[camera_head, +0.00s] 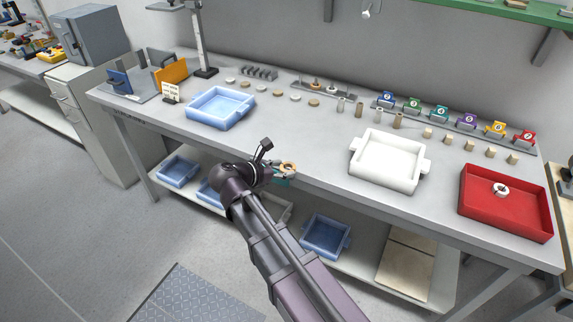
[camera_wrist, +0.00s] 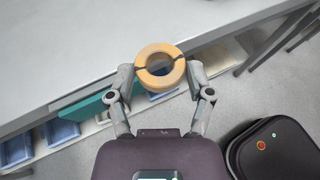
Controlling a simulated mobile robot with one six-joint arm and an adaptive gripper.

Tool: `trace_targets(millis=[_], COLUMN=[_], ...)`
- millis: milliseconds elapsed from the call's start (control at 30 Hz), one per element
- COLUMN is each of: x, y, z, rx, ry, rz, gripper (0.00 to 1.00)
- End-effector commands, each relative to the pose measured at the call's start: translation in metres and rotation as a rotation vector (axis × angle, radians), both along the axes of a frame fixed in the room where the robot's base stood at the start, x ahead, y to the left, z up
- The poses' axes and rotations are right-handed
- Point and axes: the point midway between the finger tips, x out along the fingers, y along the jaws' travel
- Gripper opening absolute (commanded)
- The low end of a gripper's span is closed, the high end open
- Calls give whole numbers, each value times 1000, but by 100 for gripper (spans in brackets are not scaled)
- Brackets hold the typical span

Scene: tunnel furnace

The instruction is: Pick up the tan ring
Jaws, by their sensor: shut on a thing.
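The tan ring (camera_wrist: 160,50) is held between the two fingers of my gripper (camera_wrist: 160,68) in the wrist view. The fingers press on its left and right sides, and its hole faces the camera. In the head view, the ring (camera_head: 288,168) shows at the end of my gripper (camera_head: 280,172), by the front edge of the workbench (camera_head: 316,160). My arm hides part of the gripper there. The wrist view shows floor, bench edge and shelf behind the ring.
Small discs, cylinders and blocks stand in rows behind. Blue bins (camera_head: 325,252) sit on the lower shelf. The bench's middle front is clear.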

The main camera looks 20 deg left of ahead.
Motion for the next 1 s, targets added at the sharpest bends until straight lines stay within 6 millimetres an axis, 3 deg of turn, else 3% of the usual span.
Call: trace_targets(millis=[667, 1000], x=[0, 0], y=[0, 0], z=[2, 34], rx=[0, 0], ry=[0, 0], rz=[-1, -1], gripper=[24, 24])
